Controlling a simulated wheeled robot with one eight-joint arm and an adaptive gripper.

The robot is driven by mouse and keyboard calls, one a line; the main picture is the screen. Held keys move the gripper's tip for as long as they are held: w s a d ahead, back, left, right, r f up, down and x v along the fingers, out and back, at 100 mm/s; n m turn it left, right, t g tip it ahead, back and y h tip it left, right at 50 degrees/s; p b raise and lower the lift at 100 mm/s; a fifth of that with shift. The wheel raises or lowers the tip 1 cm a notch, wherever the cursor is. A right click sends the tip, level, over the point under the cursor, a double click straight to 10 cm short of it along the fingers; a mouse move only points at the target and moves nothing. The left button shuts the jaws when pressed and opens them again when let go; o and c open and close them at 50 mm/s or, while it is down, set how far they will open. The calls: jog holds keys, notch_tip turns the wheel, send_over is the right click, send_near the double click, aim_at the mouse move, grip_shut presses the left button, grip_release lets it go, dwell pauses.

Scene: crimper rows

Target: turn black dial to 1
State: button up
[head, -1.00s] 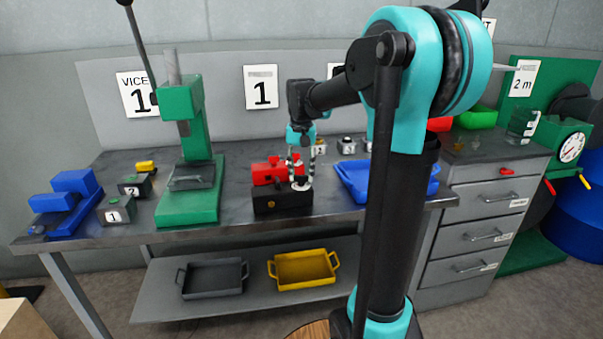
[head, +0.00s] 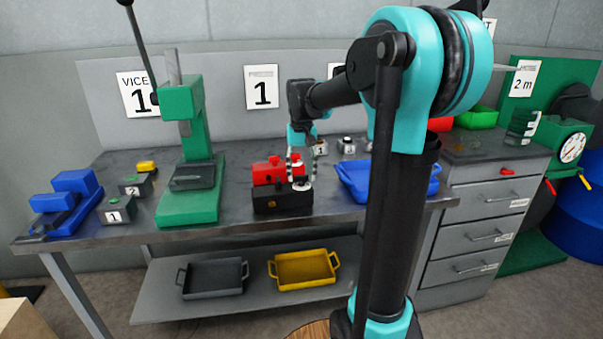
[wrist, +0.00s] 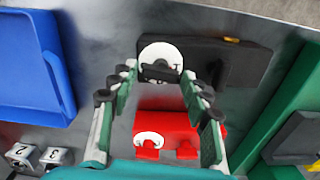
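The black dial (wrist: 160,72) shows in the wrist view as a dark bar on a white disc (wrist: 158,52) with dark marks too small to read. The disc lies on a black base (wrist: 210,58) beside a red body (wrist: 165,125). In the head view the white disc (head: 302,186) is at the right end of the black base (head: 290,205), with the red body (head: 268,172) behind. My gripper (wrist: 160,72) is open, a fingertip on either side of the dial with visible gaps. In the head view my gripper (head: 296,170) is just above the disc, its fingers overlapping.
A green press (head: 188,205) stands to the left. A blue tray (head: 350,185) lies close on the right. Small numbered cubes (head: 346,145) sit behind. A bare strip of bench lies between the press and the black base.

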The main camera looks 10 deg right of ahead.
jog(key=shift+o, duration=0.7)
notch_tip(320, 180, up, 12)
jog(key=s+f, duration=0.2)
jog(key=f, duration=0.3)
jog(key=s+d+f+t, duration=0.1)
jog(key=s+f, duration=0.2)
jog(key=f, duration=0.2)
jog(key=s+d+f+t, duration=0.1)
jog(key=s+f, duration=0.2)
jog(key=f, duration=0.2)
jog(key=shift+s+d+f+n, duration=0.1)
jog(key=shift+f+n, duration=0.2)
jog(key=s+d+f+t, duration=0.1)
jog(key=s+f+t, duration=0.1)
jog(key=s+f, duration=1.1)
jog(key=shift+s+d+f+n, duration=0.3)
jog(key=shift+s+f, duration=0.1)
jog(key=shift+f, duration=0.4)
jog(key=shift+c, duration=0.4)
